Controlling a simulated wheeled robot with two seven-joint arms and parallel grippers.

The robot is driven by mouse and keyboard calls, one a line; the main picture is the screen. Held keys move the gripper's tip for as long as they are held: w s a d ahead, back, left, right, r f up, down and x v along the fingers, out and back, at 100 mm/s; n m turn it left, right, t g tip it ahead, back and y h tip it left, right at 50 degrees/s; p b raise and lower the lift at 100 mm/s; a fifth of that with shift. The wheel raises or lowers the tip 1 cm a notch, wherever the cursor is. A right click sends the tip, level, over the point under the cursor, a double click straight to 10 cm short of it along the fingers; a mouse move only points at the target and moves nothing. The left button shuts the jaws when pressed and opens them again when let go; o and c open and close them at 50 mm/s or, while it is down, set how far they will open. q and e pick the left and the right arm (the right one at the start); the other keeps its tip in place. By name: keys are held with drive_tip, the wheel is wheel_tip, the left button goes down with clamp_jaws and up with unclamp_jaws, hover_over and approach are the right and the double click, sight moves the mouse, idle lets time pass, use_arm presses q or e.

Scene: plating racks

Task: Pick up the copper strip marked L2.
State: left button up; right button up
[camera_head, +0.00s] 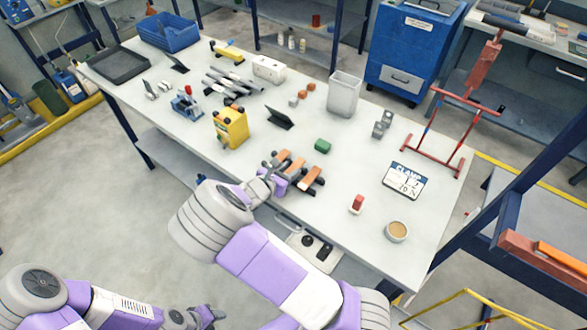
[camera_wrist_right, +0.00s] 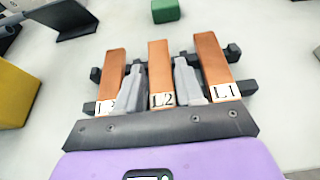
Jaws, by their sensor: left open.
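The copper strip marked L2 (camera_wrist_right: 159,70) lies in the middle of three copper strips on a dark rack (camera_wrist_right: 248,87). Its white label faces me in the right wrist view. It also shows in the head view (camera_head: 292,168), where the labels are too small to read. The strip marked L1 (camera_wrist_right: 213,65) is on its right. The strip on its left (camera_wrist_right: 110,75) has a partly hidden label. My right gripper (camera_wrist_right: 158,75) is open, with one finger on each side of the L2 strip and small gaps at the fingertips. My left gripper (camera_head: 212,316) is open and empty, low and away from the table.
A green block (camera_head: 322,146) lies just behind the rack, and a yellow box (camera_head: 231,128) and a dark angled stand (camera_head: 280,118) stand to its left. A red block (camera_head: 356,204), a round cup (camera_head: 397,231) and a sign (camera_head: 405,181) are to the right.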

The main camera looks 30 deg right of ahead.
clamp_jaws()
